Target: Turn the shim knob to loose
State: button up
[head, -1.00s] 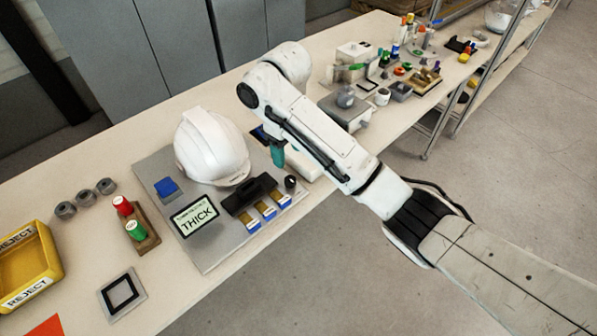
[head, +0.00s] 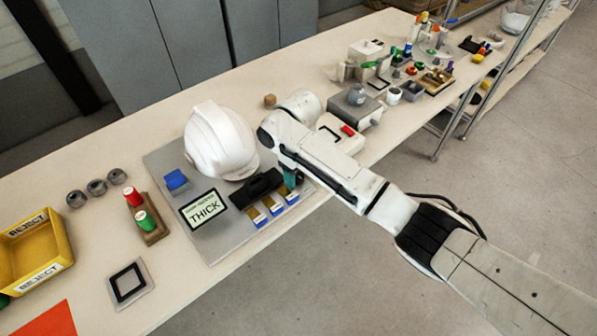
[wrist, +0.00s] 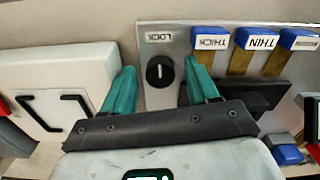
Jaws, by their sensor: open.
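The black round knob (wrist: 160,75) sits on the grey panel in the wrist view, below a small label (wrist: 159,38) that seems to read LOCK. Its short white line stands upright in the picture, toward that label. My gripper (wrist: 159,68) is open, with one teal finger on each side of the knob and visible gaps between. I cannot tell whether the fingertips are level with it. In the head view, my gripper (head: 290,180) hides the knob at the panel's right end. The display (head: 204,208) on the panel (head: 220,245) reads THICK.
Blue-tipped shim tabs (wrist: 211,38) marked THICK and THIN lie right of the knob in the wrist view. A black block (head: 257,187) and white helmet shell (head: 221,141) are on the panel. A white case (head: 338,137) stands close by. A yellow REJECT bin (head: 36,250) is far left.

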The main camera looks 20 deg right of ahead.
jog(key=c, duration=1)
jog(key=shift+c, duration=0.2)
jog(key=shift+n, duration=0.3)
jog(key=n+p, duration=0.1)
jog(key=n, duration=0.2)
jog(key=n+p, duration=0.1)
jog(key=n, duration=0.4)
jog(key=shift+p, duration=0.3)
jog(key=n, duration=0.4)
jog(key=shift+p, duration=0.3)
jog(key=n, duration=0.5)
